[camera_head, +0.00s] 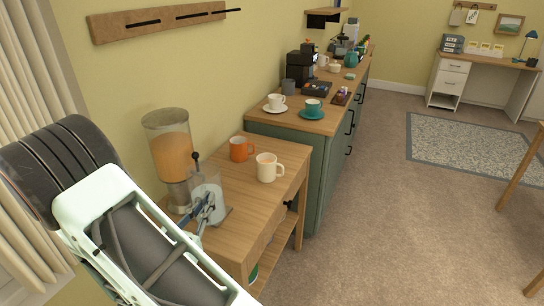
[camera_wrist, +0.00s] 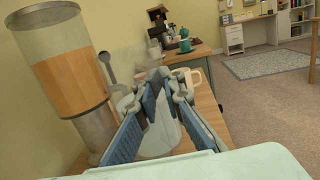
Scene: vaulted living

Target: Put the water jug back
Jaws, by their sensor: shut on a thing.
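The water jug (camera_head: 207,184), a clear, pale vessel, is at the left end of the wooden side table (camera_head: 222,228), close to the drink dispenser. My gripper (camera_head: 209,203) is at its near side, shut on it. In the wrist view the jug (camera_wrist: 158,137) shows between and behind the fingers of my gripper (camera_wrist: 157,88). The fingers partly hide the jug, and I cannot tell whether its base touches the tabletop.
An amber-filled dispenser (camera_head: 170,152) stands just left of the jug, with a black-knobbed lever (camera_head: 196,158) between them. An orange mug (camera_head: 239,149) and a cream mug (camera_head: 266,168) stand farther back. A green cabinet (camera_head: 304,158) adjoins the table.

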